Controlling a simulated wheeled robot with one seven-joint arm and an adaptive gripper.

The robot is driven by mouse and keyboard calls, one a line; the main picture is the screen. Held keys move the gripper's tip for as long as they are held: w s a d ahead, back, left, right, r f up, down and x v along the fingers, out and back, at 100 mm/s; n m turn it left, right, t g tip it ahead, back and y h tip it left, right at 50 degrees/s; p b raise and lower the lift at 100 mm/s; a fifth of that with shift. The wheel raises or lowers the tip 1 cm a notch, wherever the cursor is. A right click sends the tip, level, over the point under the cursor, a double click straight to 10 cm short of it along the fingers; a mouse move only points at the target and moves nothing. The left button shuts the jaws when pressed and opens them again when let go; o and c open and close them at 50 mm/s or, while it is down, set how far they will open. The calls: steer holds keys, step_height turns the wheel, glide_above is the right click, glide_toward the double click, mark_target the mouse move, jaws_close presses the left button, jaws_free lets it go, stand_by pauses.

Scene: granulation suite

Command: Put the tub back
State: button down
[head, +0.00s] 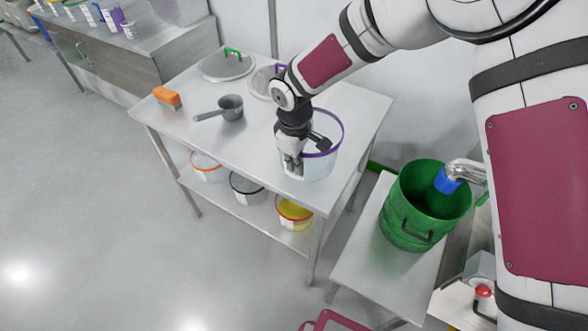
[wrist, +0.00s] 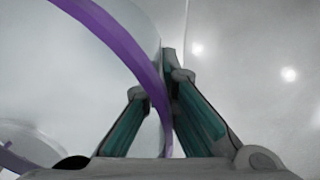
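A whitish tub with a purple rim (head: 320,165) is at the right end of the steel table (head: 185,125). It looks upright; I cannot tell whether its base touches the tabletop. My gripper (head: 293,165) points down at the tub's near left side. In the wrist view, the purple rim (wrist: 122,50) passes between the two fingers of my gripper (wrist: 160,100), one on each side of the wall, and they look closed on it. The tub's contents and far fingertip contact are hidden.
Lids with green (head: 228,66) and purple handles lie at the table's back. A grey scoop (head: 230,107) and orange brush (head: 167,97) lie left. Orange-rimmed (head: 207,170), dark (head: 246,190) and yellow (head: 293,213) tubs stand below. A green bucket (head: 405,225) stands on the right bench.

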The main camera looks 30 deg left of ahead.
steer(key=shift+w+a, duration=0.1)
steer(key=shift+a, duration=0.15)
steer(key=shift+a+f, duration=0.15)
steer(key=shift+f, duration=0.15)
steer(key=shift+w+f+p, duration=0.1)
steer(key=shift+f+p, duration=0.45)
steer(key=shift+f, duration=0.95)
steer(key=c, duration=1.8)
jaws_free()
steer(key=shift+f, duration=0.15)
step_height(320, 180, up, 12)
steer(key=b, duration=0.1)
steer(key=shift+s+b, duration=0.35)
steer(key=shift+s, duration=0.05)
